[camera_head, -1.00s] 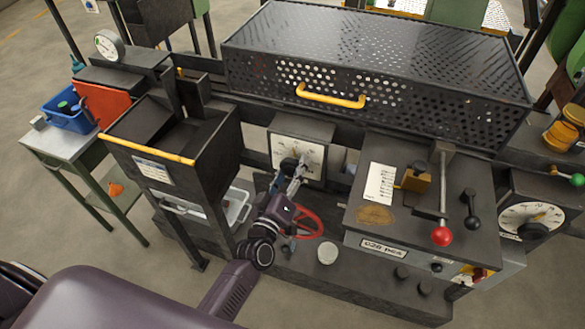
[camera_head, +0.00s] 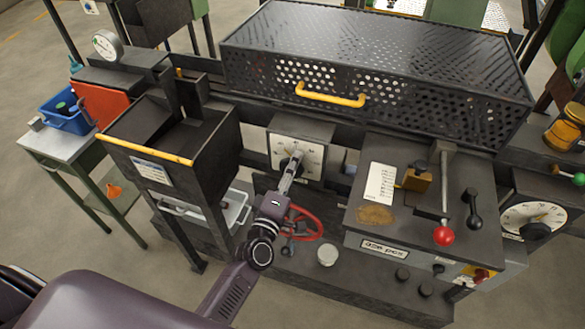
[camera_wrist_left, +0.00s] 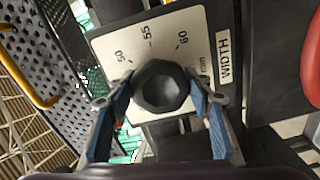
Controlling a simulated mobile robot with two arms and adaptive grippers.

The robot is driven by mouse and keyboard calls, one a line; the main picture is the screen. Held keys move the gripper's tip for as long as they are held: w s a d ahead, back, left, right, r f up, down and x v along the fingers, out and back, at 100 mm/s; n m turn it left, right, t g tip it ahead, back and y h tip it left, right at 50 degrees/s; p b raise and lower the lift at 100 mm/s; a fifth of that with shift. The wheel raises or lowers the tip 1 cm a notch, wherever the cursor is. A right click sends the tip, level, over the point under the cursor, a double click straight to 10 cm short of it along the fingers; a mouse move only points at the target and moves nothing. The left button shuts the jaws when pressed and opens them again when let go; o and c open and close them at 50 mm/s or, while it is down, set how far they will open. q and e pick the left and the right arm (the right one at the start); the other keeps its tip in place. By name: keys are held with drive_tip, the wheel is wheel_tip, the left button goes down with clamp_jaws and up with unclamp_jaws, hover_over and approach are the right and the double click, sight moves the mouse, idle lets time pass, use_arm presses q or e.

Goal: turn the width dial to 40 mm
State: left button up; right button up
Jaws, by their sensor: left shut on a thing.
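The width dial is a white plate (camera_head: 312,160) on a dark box below the mesh cover. In the left wrist view the plate (camera_wrist_left: 196,45) reads WIDTH, mm, with 50, 55 and 60 visible; the rest of the scale is hidden. Its black faceted knob (camera_wrist_left: 160,86) sits between the two blue fingers of my left gripper (camera_wrist_left: 162,98), which is shut on it. In the head view the left gripper (camera_head: 291,166) reaches up to the plate and covers most of the knob. I cannot make out where the knob points. My right gripper is not in view.
A red handwheel (camera_head: 304,224) is close beside my left wrist. A bench with a red-balled lever (camera_head: 443,236) stands to the right, and another round dial (camera_head: 534,219) beyond it. A dark hopper (camera_head: 180,140) with a yellow edge stands to the left.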

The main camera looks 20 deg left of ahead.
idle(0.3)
use_arm(q)
drive_tip(key=o, duration=1.2)
drive_tip(key=shift+c, duration=0.2)
drive_tip(key=shift+s, duration=0.15)
drive_tip(key=s, duration=1.1)
drive_tip(key=shift+s+a, duration=0.25)
drive_tip(key=shift+s, duration=0.15)
